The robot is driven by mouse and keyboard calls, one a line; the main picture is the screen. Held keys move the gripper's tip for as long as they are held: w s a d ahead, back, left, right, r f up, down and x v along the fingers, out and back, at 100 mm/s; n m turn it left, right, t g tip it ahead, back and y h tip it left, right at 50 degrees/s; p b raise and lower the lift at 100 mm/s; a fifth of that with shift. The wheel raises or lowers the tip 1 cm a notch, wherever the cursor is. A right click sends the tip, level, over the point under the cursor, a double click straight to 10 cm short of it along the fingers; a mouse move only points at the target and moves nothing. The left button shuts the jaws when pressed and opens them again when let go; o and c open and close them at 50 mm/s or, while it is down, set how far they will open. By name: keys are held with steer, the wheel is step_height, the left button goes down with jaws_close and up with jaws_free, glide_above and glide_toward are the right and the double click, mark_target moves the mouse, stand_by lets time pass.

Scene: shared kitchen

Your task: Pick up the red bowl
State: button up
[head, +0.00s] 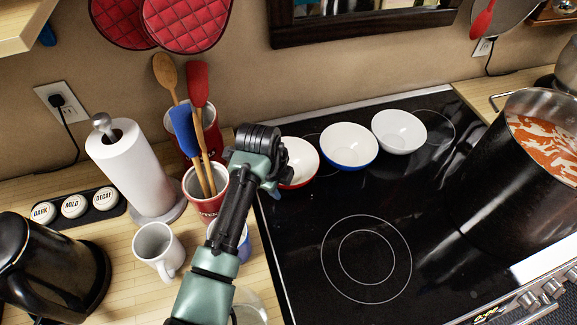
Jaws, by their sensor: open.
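The red bowl (303,161) is white inside with a red outer wall. It sits upright on the black cooktop near its back left edge, the leftmost of three bowls in a row. My gripper (274,172) is just left of the red bowl and covers part of its left side. The gripper is open. Its fingertips are largely hidden by my wrist, so I cannot tell whether they touch the bowl's rim.
A blue bowl (349,147) and a white bowl (399,131) stand right of the red bowl. A large pot (490,190) is at the right. Red utensil crocks (204,205), a paper towel roll (130,165) and a white mug (157,249) stand left. The cooktop's front middle is clear.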

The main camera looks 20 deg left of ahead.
jaws_close()
steer(key=shift+d, duration=0.1)
stand_by(1.3)
